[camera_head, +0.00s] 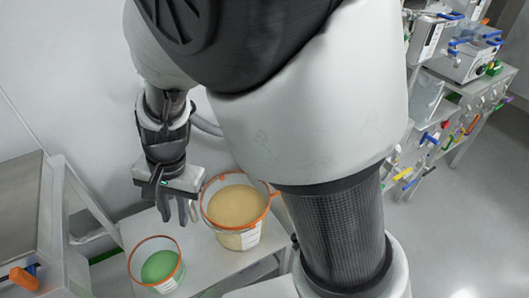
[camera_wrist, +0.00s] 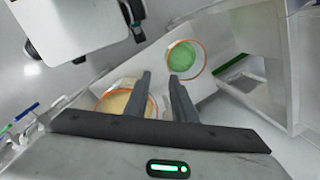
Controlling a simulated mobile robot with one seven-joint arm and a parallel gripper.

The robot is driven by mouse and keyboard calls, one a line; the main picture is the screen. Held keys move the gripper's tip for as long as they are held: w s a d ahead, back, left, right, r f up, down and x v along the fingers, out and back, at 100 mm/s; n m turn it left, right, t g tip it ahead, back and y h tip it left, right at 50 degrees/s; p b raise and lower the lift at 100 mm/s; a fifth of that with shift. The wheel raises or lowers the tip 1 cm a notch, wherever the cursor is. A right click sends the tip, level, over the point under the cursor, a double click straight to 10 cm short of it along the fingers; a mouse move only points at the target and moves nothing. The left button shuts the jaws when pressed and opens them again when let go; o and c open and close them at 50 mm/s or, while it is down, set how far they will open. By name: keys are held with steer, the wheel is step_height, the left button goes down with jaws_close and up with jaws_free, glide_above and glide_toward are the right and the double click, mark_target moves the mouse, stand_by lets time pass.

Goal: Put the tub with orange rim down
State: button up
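Two clear tubs with orange rims stand upright on a white table (camera_head: 215,262). The larger one (camera_head: 236,207) holds beige material and has a white label; the smaller one (camera_head: 158,264) holds green material. My gripper (camera_head: 178,212) points down just left of the larger tub in the head view, behind the smaller one. In the wrist view its fingers (camera_wrist: 160,88) are apart with no tub clamped between them. There the larger tub (camera_wrist: 112,101) is partly hidden behind the left finger, and the smaller tub (camera_wrist: 186,59) lies beyond the right fingertip.
A grey cabinet-like unit (camera_head: 28,215) with an orange handle stands at the left. A wall is behind the table. At the right, benches (camera_head: 455,95) carry equipment and coloured handles, with open floor (camera_head: 450,225) in front. Free tabletop between the tubs is narrow.

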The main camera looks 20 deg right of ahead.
steer(key=s+d+r+n+t+h, duration=0.1)
steer(key=s+d+r, duration=0.3)
steer(key=d+r, duration=0.5)
steer(key=s+d+r+n+t, duration=0.4)
steer(key=d+r, duration=0.5)
steer(key=d, duration=0.3)
steer(key=shift+d+r+t+h, duration=0.2)
steer(key=shift+d+t+h, duration=0.1)
steer(key=shift+h, duration=0.1)
